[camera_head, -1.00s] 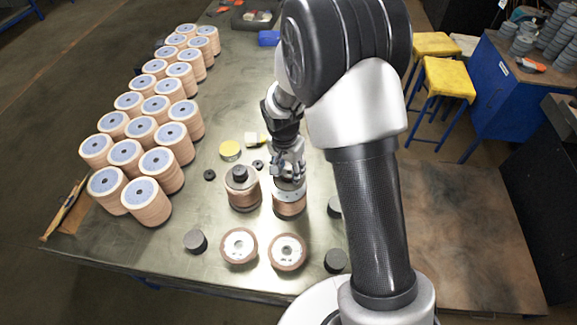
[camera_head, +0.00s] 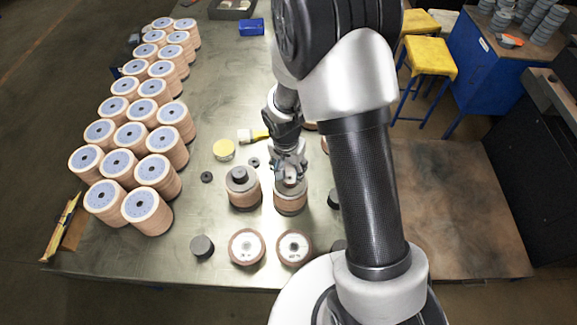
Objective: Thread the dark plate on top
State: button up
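My gripper (camera_head: 288,172) points down right over the right-hand stack of copper-brown discs (camera_head: 290,204). A grey plate (camera_head: 290,187) shows at the top of that stack, partly hidden by the fingers. I cannot tell whether the plate rests flat or whether the fingers grip anything. To its left stands a similar disc stack (camera_head: 243,198) with a dark grey plate (camera_head: 240,185) and a small dark knob (camera_head: 239,174) on top.
Two flap discs (camera_head: 246,247) (camera_head: 293,248) lie in front, with a dark cylinder (camera_head: 202,246) to their left. Many blue-topped disc stacks (camera_head: 154,170) fill the table's left side.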

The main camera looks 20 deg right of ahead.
jog(key=shift+o, duration=1.4)
jog(key=shift+s+d, duration=0.15)
notch_tip(320, 180, up, 12)
jog(key=s+a, duration=0.1)
